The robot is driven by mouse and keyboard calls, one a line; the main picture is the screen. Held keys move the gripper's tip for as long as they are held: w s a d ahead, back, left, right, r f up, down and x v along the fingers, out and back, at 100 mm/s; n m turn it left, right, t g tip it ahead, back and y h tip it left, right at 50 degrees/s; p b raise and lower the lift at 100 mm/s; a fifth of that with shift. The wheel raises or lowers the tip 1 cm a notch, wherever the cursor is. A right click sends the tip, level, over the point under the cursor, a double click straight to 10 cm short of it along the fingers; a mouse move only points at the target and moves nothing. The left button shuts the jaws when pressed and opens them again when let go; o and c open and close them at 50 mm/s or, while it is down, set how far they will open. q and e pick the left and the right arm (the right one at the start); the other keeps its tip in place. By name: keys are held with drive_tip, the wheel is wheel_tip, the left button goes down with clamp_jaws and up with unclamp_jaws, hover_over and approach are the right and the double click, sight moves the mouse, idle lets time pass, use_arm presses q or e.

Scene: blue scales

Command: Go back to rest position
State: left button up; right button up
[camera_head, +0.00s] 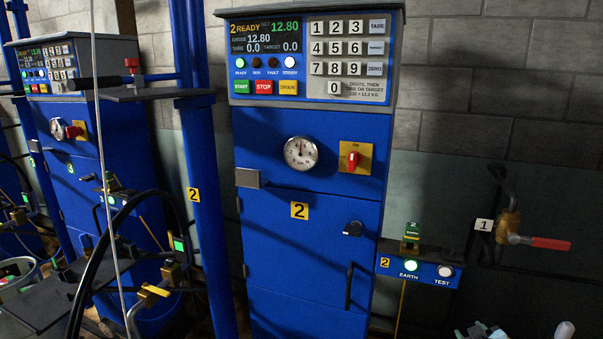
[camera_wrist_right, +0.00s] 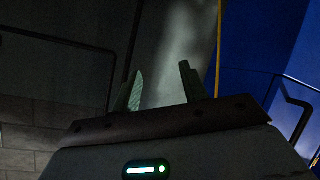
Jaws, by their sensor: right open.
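My right gripper (camera_head: 480,329) shows only in part at the bottom right edge of the head view, low in front of the dark wall panel. In the right wrist view its two greenish fingers (camera_wrist_right: 160,88) stand apart with nothing between them. A blue cabinet panel (camera_wrist_right: 265,55) and a thin yellow line lie beyond the fingers. My left gripper is not in the head view.
Blue scale cabinet 2 (camera_head: 310,270) stands ahead, its display reading 12.80. The earth/test box (camera_head: 420,268) is on its right, with the earth light green. A red-handled valve (camera_head: 540,242) is further right. Another blue cabinet (camera_head: 90,150), posts and hoses crowd the left.

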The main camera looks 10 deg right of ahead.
drive_tip(key=s+a+f+n+g+y, duration=0.1)
drive_tip(key=s+a+f+y, duration=0.1)
drive_tip(key=s+a+f, duration=0.75)
drive_tip(key=s+a+f+n+g+y, duration=0.1)
drive_tip(key=s+a+f+g+y, duration=0.1)
drive_tip(key=s+a+f, duration=1)
drive_tip(key=s+a+r+m+g+y, duration=0.1)
drive_tip(key=s+a+r, duration=0.25)
drive_tip(key=s, duration=0.65)
drive_tip(key=s+a+r+y, duration=0.1)
drive_tip(key=s+a+r, duration=0.3)
drive_tip(key=s, duration=0.5)
drive_tip(key=s+a+r+m+g+y, duration=0.1)
drive_tip(key=s+a+r, duration=0.3)
drive_tip(key=s, duration=0.6)
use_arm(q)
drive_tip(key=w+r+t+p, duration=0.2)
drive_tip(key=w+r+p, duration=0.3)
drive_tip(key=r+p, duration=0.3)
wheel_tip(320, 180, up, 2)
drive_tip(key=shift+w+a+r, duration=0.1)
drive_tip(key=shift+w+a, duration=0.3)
use_arm(e)
drive_tip(key=w+r+t, duration=0.1)
drive_tip(key=w+r, duration=0.5)
drive_tip(key=r, duration=0.2)
drive_tip(key=shift+r+t, duration=0.15)
drive_tip(key=shift+t, duration=0.25)
